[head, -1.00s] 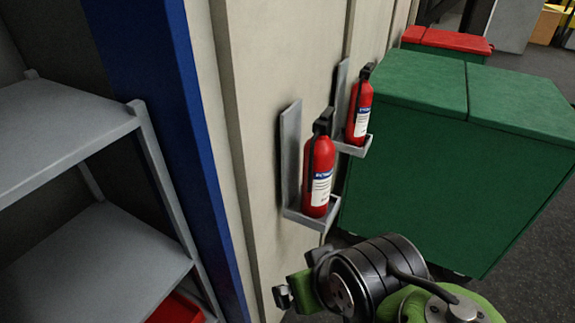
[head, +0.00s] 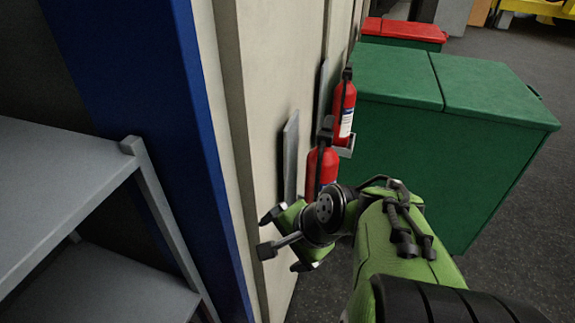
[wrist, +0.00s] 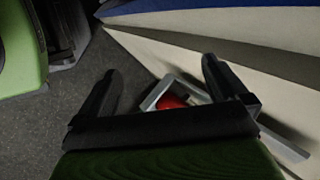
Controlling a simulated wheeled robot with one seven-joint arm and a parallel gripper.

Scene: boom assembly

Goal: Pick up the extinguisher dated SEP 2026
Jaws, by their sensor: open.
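Two red fire extinguishers sit in grey wall brackets. The nearer extinguisher (head: 321,168) is partly covered by my arm in the head view, and its lower body is hidden. The farther extinguisher (head: 343,108) shows its white and blue label, but the date is too small to read. My gripper (head: 268,234) is at the wall, in front of the nearer bracket and lower in the picture. In the wrist view my gripper (wrist: 165,88) is open and empty. A bit of red (wrist: 171,101) shows inside a grey bracket (wrist: 155,97) between and beyond the fingers.
A green bin (head: 470,150) stands right of the extinguishers, with a red-lidded bin (head: 400,31) behind it. A grey shelf (head: 60,190) stands at the left beside a blue post (head: 165,130). Dark floor is open at the right.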

